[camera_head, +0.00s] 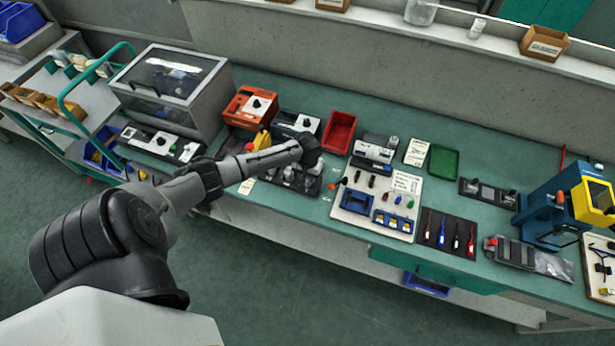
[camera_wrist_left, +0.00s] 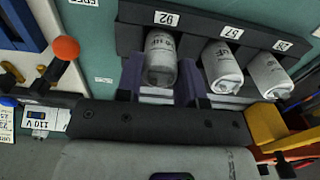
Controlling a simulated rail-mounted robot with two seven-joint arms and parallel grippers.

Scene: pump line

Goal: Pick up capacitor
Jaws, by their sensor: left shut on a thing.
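Three pale grey cylindrical capacitors sit in a row in a dark rack (camera_wrist_left: 195,40) with white number labels, in the left wrist view. My left gripper (camera_wrist_left: 160,88) has its two purple-grey fingers on either side of the leftmost capacitor (camera_wrist_left: 160,62) and is shut on it. The middle capacitor (camera_wrist_left: 222,68) and the right capacitor (camera_wrist_left: 268,74) stand free of the fingers. In the head view my left gripper (camera_head: 311,153) is over the rack area on the bench, and my arm hides most of the capacitors. My right gripper is not in view.
An orange knob (camera_wrist_left: 66,47) on a dark lever stands left of the rack, and a yellow part (camera_wrist_left: 267,124) is at right. On the bench are a red bin (camera_head: 339,132), a parts board (camera_head: 380,203), a green tray (camera_head: 443,161) and a clear-lidded box (camera_head: 172,85).

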